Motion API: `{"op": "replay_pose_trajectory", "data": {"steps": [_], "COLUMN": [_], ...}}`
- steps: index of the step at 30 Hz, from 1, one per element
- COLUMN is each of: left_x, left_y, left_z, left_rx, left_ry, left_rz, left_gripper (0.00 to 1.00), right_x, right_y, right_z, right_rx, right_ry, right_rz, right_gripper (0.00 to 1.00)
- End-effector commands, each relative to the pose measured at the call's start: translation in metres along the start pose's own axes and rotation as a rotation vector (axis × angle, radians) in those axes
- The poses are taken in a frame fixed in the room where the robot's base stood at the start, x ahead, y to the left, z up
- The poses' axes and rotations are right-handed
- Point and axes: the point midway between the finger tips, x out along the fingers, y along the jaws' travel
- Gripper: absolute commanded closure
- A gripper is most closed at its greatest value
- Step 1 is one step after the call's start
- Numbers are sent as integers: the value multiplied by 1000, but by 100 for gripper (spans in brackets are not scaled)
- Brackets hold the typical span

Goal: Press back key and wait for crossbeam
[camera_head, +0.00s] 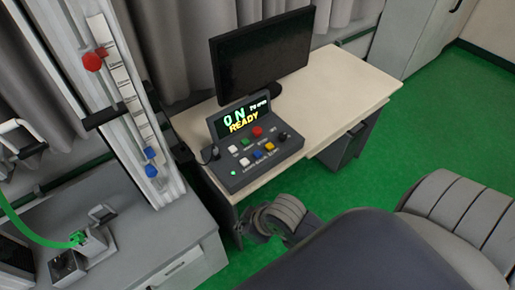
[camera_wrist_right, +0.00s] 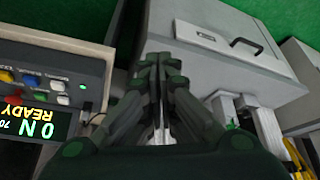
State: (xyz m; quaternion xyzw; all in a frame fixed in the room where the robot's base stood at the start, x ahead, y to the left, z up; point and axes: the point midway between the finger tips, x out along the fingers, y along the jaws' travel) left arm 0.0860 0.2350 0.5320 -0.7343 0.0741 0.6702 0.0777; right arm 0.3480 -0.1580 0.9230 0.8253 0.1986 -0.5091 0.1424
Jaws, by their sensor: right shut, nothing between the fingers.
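The control box (camera_head: 240,182) stands on the desk's left front corner, with white, red, blue, yellow and black keys. Which key is the back key cannot be read. Its display (camera_head: 243,117) shows "ON" and "READY", and a green lamp glows on its front. The box also shows upside down at left in the wrist view (camera_wrist_right: 80,62). The tower (camera_head: 125,95) carries a dark crossbar (camera_head: 104,117), perhaps the crossbeam. My right gripper (camera_wrist_right: 158,68) is shut and empty, apart from the box.
A dark monitor (camera_head: 262,55) stands behind the box on the pale desk (camera_head: 345,85). A red knob (camera_head: 92,62) and blue pieces (camera_head: 150,170) are on the tower. A grey cabinet (camera_head: 150,235) stands at lower left, with a green hose above it. Green floor is free at right.

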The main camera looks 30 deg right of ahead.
Motion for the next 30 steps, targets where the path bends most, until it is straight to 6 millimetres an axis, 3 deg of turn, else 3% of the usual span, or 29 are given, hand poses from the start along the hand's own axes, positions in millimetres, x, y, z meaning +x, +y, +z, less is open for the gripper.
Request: {"op": "replay_pose_trajectory", "data": {"steps": [1, 5, 8, 11, 14, 18, 21, 25, 30], "left_x": [-4, -5, -5, -5, -5, -5, -5, -5, -5], "left_y": [0, 0, 0, 0, 0, 0, 0, 0, 0], "left_z": [0, 0, 0, -1, -1, -1, -1, -2, -2], "left_rx": [0, 0, 0, 1, 1, 1, 0, 0, 0], "left_ry": [0, 0, 0, 1, 1, 1, 2, 2, 2], "left_rz": [0, 0, 0, 1, 0, 0, 0, 0, 0], "left_gripper": [60, 60, 60, 60, 60, 60, 60, 60, 60], "right_x": [4, 24, 44, 64, 72, 65, 56, 46, 41], "right_y": [2, 8, 28, 72, 139, 220, 263, 296, 310], "right_z": [-17, -48, -68, -85, -101, -114, -120, -123, -125], "right_rx": [-78, -251, -374, -482, -550, -582, -588, -587, -586], "right_ry": [32, 105, 151, 190, 222, 251, 263, 274, 279], "right_rz": [-16, -61, -75, -57, 1, 97, 156, 205, 226], "right_gripper": [100, 100, 100, 100, 100, 100, 100, 100, 100]}}
